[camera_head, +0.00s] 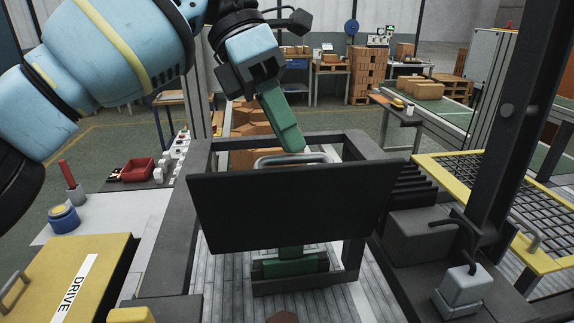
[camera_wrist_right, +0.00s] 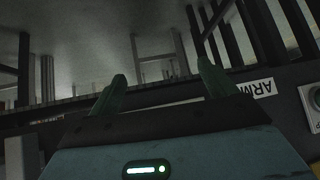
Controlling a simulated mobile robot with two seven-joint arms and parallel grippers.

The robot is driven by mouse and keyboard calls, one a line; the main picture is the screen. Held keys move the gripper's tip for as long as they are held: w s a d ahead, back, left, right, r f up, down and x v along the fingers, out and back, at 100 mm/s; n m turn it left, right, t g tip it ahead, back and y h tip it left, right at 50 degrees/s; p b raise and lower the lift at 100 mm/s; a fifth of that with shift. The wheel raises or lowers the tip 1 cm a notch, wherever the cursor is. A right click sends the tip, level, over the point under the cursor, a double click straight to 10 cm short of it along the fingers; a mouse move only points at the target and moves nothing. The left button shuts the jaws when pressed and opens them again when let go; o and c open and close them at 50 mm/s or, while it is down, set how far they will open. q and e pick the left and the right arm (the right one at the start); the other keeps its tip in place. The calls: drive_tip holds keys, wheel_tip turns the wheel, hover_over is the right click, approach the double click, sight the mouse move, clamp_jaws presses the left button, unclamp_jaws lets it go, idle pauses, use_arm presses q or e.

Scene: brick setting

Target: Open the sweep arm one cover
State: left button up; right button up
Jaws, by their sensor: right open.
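A dark flat panel (camera_head: 290,212), which looks like the cover, stands steeply tilted in the middle of the head view. A pale metal handle (camera_head: 268,160) shows at its top edge. My left gripper (camera_head: 300,150), with green fingers, reaches down to this handle from above. Its fingers overlap in the view, so I cannot tell whether they grip the handle. My right gripper (camera_wrist_right: 165,80) is open and empty in the right wrist view. An upside-down label reading "ARM" (camera_wrist_right: 256,88) is on a dark edge by its right finger.
A dark frame (camera_head: 352,145) surrounds the panel, with a green part (camera_head: 290,266) below it. A yellow cover marked DRIVE (camera_head: 45,285) is at lower left. A dark post (camera_head: 515,120) and a yellow-framed grid (camera_head: 500,190) stand right.

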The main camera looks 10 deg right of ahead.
use_arm(q)
drive_tip(key=shift+s+a+r, duration=0.1)
drive_tip(key=shift+s+a, duration=0.25)
drive_tip(key=shift+s, duration=1.45)
drive_tip(key=shift+s+a+r, duration=0.15)
drive_tip(key=shift+s+a, duration=0.2)
drive_tip(key=shift+s, duration=1.45)
drive_tip(key=shift+s+a+r, duration=0.1)
drive_tip(key=shift+s+a, duration=0.25)
drive_tip(key=shift+s, duration=1.45)
